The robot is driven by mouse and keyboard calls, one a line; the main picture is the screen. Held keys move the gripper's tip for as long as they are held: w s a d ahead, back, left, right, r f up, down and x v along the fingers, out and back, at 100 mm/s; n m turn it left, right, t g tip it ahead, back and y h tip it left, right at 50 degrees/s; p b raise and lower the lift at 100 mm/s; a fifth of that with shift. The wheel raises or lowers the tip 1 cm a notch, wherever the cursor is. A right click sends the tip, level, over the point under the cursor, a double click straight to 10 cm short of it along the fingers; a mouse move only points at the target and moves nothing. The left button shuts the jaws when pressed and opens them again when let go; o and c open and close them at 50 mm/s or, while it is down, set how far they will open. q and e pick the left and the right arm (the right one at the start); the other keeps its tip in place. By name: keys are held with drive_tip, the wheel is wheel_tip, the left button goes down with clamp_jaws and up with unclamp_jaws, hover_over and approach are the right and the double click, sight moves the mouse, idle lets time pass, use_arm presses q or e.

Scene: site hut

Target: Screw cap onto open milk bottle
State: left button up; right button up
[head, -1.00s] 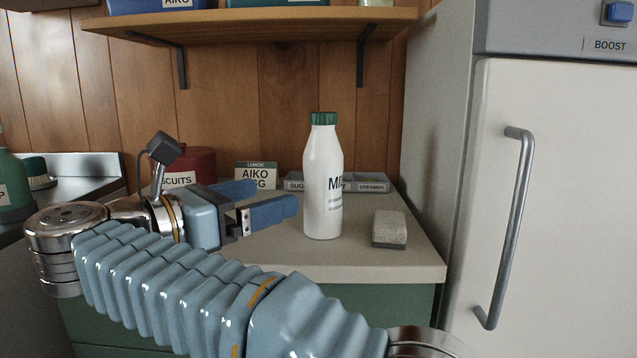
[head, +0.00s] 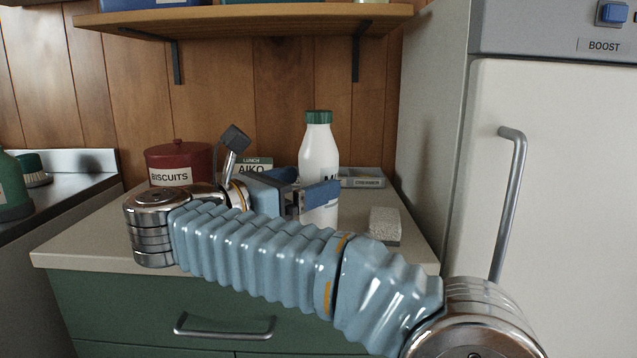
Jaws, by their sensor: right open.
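The white milk bottle (head: 318,150) stands upright on the counter, and a green cap (head: 318,117) sits on its top. Whether the cap is screwed tight cannot be told. My right gripper (head: 303,187) is open at the bottle's lower half. Its near blue finger passes in front of the bottle and hides part of the label. Its far finger is at the bottle's left edge, its tip apparently behind the bottle. Whether either finger touches the bottle cannot be told. My left gripper is not in view.
A grey sponge-like block (head: 385,225) lies right of the bottle. A fridge (head: 560,200) bounds the right; a shelf (head: 240,22) hangs above.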

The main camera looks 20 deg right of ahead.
sight(326, 175)
drive_tip(key=shift+p+x, duration=0.6)
drive_tip(key=shift+x, duration=2)
drive_tip(key=shift+s, duration=0.1)
drive_tip(key=shift+r, duration=0.1)
drive_tip(key=c, duration=1.4)
drive_tip(key=shift+r, duration=0.1)
